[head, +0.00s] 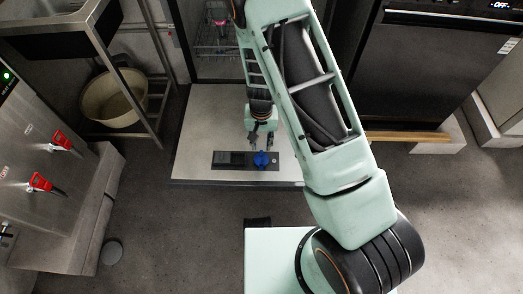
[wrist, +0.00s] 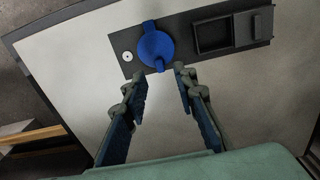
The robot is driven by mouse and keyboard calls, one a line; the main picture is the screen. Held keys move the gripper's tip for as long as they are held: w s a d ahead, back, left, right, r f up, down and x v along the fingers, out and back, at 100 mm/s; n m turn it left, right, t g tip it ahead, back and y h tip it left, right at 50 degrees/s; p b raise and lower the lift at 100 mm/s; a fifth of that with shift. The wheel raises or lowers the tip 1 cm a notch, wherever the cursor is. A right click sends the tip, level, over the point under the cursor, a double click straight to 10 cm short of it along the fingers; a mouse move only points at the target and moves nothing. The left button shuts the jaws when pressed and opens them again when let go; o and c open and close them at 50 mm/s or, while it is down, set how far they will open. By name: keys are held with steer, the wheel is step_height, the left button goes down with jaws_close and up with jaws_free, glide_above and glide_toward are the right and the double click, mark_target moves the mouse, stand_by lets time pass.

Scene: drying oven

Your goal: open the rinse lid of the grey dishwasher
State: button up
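The grey dishwasher's door (head: 207,122) lies folded down flat, its inner face up. A dark dispenser panel (head: 217,163) is set in it and also shows in the wrist view (wrist: 182,27). The blue rinse lid (head: 261,159) is at the panel's right end in the head view; in the wrist view the round blue lid (wrist: 152,42) has a raised grip and sits in the panel. My gripper (head: 262,137) is above the door just behind the lid. In the wrist view my gripper (wrist: 161,82) is open and empty, its fingertips pointing toward the lid, with no visible contact.
The dishwasher's lower rack (head: 217,42) is inside the cavity behind the door. A black-fronted appliance (head: 425,70) stands at right. A steel unit with red taps (head: 42,140) stands at left, near a rack holding a beige tub (head: 115,103).

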mark_target(261, 152)
step_height(261, 152, down, 4)
steer(key=shift+f+b, duration=0.1)
steer(key=shift+b, duration=0.3)
steer(key=shift+c, duration=0.4)
jaws_close()
